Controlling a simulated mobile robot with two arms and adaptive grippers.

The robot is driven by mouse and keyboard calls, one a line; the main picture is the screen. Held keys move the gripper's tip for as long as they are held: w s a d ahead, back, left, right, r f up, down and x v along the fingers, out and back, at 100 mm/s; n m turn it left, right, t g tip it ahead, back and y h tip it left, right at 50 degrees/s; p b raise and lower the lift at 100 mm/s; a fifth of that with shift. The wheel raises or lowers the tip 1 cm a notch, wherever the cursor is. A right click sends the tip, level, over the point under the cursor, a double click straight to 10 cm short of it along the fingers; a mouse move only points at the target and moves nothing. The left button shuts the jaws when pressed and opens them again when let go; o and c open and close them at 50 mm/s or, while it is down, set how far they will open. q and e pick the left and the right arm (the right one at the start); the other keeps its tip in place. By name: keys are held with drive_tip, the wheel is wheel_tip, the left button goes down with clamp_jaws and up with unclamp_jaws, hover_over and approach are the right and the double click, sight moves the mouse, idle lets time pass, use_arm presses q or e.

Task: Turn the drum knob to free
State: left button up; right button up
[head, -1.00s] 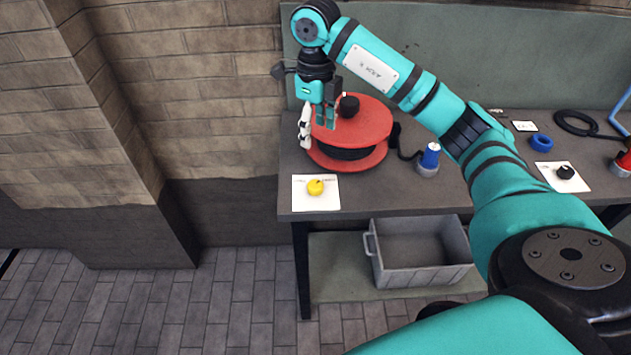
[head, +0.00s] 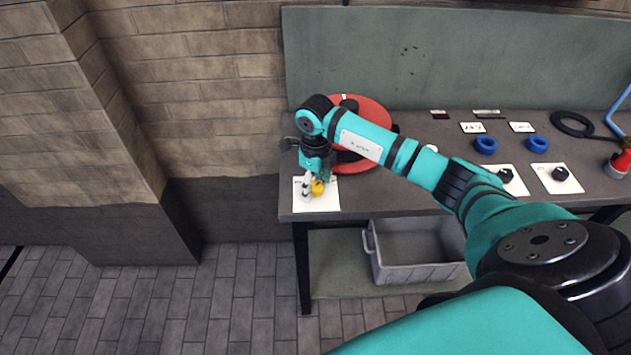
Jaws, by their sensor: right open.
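The yellow drum knob (head: 317,188) sits on a white label plate (head: 325,203) at the left front corner of the bench. My right gripper (head: 316,185) is open and low over the plate, with its fingers at the knob, one on each side as far as I can see. Whether the fingers touch the knob is too small to tell. The red drum (head: 375,106) stands behind, partly hidden by my right arm. My left gripper does not show.
The bench (head: 420,200) has black knobs on white plates (head: 540,171), blue rings (head: 486,145), a black coil (head: 572,124) and a red-topped fitting (head: 622,160) to the right. A grey bin (head: 415,270) is on the shelf below. A brick wall is at left.

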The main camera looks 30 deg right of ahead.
drive_tip(key=shift+f, duration=0.1)
drive_tip(key=c, duration=1.2)
drive_tip(key=shift+o, duration=0.2)
